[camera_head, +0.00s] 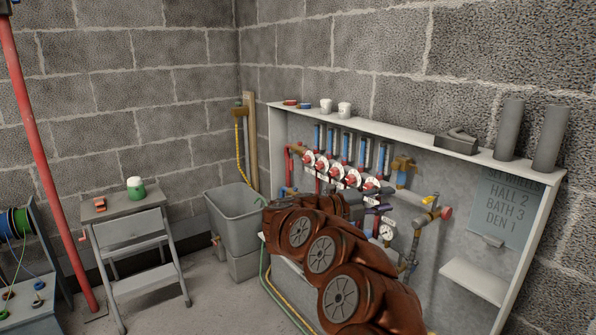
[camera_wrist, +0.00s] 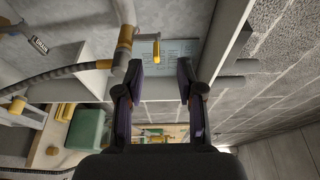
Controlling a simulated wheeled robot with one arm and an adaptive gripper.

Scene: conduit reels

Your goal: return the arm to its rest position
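My arm, in copper-brown segments with grey round joint caps (camera_head: 339,299), reaches from the lower right in front of the manifold cabinet in the head view. My gripper (camera_wrist: 162,72) shows in the wrist view with its two dark fingers apart and nothing between them. In the head view the gripper cannot be made out clearly; the arm and pipework hide or crowd it. Beyond the fingers, the wrist view shows a pipe with a yellow band (camera_wrist: 125,38) and a yellow handle (camera_wrist: 157,52) close by.
The cabinet's top shelf (camera_head: 385,130) holds white cups and grey tubes (camera_head: 549,137). Red valves and a pressure gauge (camera_head: 387,232) sit inside it. A grey tub (camera_head: 233,218) stands left of the arm. A step stool (camera_head: 130,220) and red pole (camera_head: 45,150) stand further left, with open floor between.

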